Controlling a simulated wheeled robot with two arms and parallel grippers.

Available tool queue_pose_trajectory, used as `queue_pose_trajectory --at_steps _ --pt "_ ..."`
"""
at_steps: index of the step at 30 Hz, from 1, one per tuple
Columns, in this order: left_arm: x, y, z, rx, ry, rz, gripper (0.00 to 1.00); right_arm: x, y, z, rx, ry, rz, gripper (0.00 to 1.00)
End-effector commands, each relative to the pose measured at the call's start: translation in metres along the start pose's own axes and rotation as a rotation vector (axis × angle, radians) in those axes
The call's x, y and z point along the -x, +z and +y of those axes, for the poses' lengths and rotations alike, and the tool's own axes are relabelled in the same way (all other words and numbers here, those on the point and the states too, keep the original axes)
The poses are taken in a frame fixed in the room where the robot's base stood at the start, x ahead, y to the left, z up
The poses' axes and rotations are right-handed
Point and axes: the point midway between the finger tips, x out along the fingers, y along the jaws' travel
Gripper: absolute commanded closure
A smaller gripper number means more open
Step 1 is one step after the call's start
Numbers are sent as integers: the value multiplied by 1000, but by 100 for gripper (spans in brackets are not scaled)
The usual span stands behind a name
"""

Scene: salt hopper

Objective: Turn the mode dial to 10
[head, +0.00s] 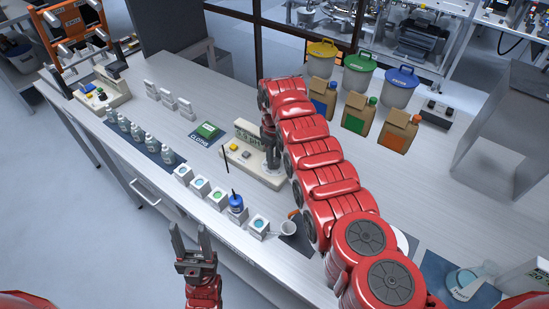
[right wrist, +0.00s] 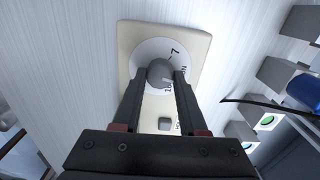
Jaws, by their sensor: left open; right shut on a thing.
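The mode dial (right wrist: 160,72) is a round grey knob on a white disc with dark markings; a "7" shows above the knob, and other marks are partly covered. It sits on a cream unit (head: 243,134), which also shows in the right wrist view (right wrist: 132,36). My right gripper (right wrist: 161,78) is shut on the knob, one finger on each side. In the head view my right gripper (head: 271,150) reaches down onto the unit and hides the dial. The setting is hard to read. My left gripper (head: 188,240) is open and empty near the table's front edge.

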Motion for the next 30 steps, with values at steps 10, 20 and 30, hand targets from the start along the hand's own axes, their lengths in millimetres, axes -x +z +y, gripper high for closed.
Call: queue_pose_trajectory --at_steps 10,20,30 --pt "33 6 2 0 0 0 50 -4 -1 2 -313 3 4 100" --pt "68 12 3 0 0 0 50 -4 -1 2 -612 2 4 100" --pt "89 15 4 0 0 0 50 0 -1 2 -824 2 7 100"
